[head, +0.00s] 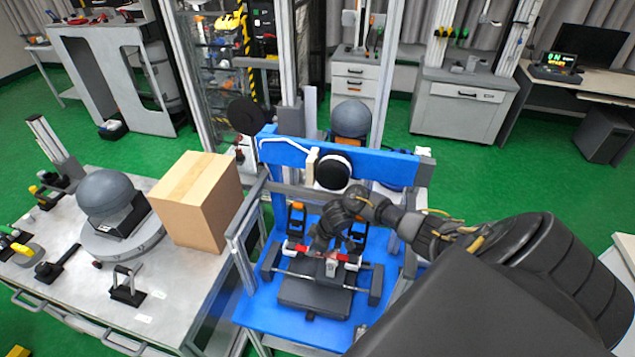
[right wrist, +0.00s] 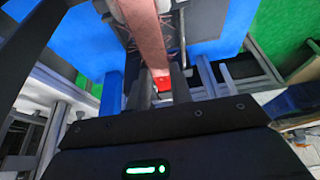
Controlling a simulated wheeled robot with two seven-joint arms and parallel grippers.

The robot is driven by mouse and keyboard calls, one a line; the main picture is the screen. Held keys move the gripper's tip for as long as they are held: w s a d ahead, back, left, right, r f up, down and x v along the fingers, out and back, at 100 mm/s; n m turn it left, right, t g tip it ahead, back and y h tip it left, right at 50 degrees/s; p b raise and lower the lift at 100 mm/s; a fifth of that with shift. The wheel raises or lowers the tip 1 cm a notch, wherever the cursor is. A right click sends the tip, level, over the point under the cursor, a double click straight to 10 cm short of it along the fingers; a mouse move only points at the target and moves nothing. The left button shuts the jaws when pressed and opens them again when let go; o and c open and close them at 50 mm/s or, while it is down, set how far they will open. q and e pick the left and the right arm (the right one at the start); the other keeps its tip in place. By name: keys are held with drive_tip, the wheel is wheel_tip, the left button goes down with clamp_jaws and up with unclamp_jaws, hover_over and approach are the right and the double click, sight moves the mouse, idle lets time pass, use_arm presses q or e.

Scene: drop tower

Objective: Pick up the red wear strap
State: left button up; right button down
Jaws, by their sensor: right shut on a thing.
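The red wear strap (right wrist: 148,38) runs as a long pale-red band from the top of the right wrist view down to a bright red end between my right gripper's fingers (right wrist: 161,85). My right gripper is shut on this strap. In the head view my right gripper (head: 331,262) points down over the grey fixture (head: 315,296) on the blue table, and the arm hides part of the area. Small red and white parts (head: 347,265) show beside the gripper on the fixture bar. My left gripper is not in view.
The blue table (head: 262,306) has a raised blue back board (head: 380,160) with a black and white round part (head: 333,172). To the left, a metal bench (head: 60,262) carries a cardboard box (head: 195,200) and a grey dome (head: 104,194). Metal posts stand behind.

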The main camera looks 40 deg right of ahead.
drive_tip(key=shift+r+p, duration=0.45)
drive_tip(key=shift+r, duration=0.05)
drive_tip(key=s+a+r+p, duration=0.4)
drive_tip(key=s+a+r, duration=0.2)
drive_tip(key=a+r, duration=0.6)
drive_tip(key=shift+s+a, duration=0.15)
drive_tip(key=shift+a, duration=0.15)
